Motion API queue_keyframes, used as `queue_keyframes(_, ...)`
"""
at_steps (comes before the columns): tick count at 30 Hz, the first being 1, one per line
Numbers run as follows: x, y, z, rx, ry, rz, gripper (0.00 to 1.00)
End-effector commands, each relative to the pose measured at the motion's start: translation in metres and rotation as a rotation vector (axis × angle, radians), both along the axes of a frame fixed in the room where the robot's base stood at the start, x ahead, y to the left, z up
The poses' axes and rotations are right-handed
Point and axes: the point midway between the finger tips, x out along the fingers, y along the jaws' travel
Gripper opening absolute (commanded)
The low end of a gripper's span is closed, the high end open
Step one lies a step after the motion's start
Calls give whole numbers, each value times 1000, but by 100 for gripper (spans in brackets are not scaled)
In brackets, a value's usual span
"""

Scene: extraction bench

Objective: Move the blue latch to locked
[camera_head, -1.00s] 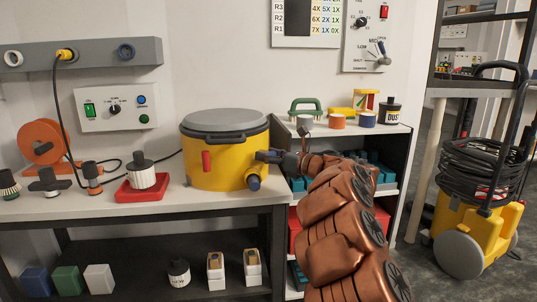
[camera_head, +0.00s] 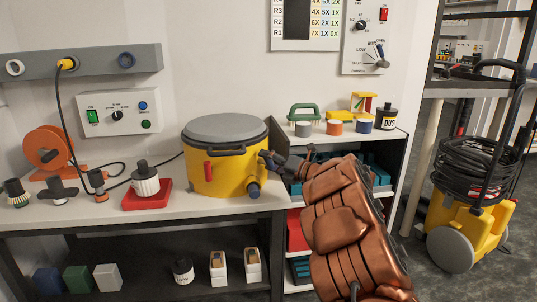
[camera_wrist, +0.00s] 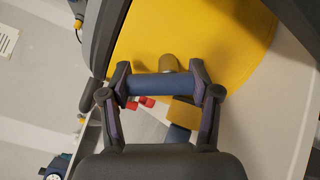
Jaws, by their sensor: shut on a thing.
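The blue latch (camera_wrist: 150,84) is a short blue bar on the side of a yellow drum (camera_wrist: 205,40), in front of a brass-coloured stub. My gripper (camera_wrist: 158,84) is shut on it, one finger at each end of the bar. In the head view the yellow drum (camera_head: 200,180) stands on the bench with its grey lid (camera_head: 225,128) on. My gripper (camera_head: 270,159) is at the drum's upper right side, and it mostly hides the latch there.
A blue-ended outlet (camera_head: 254,189) sticks out low on the drum, just below my gripper.

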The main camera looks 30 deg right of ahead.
Motion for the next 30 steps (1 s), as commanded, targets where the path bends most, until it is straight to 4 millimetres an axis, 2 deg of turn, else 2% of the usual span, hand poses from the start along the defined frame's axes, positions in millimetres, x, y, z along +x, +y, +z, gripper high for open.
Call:
queue_keyframes(1,0,-2,5,44,17,-3,27)
queue_keyframes(15,1,-5,4,388,157,-2,27)
queue_keyframes(30,2,-6,0,519,209,-3,27)
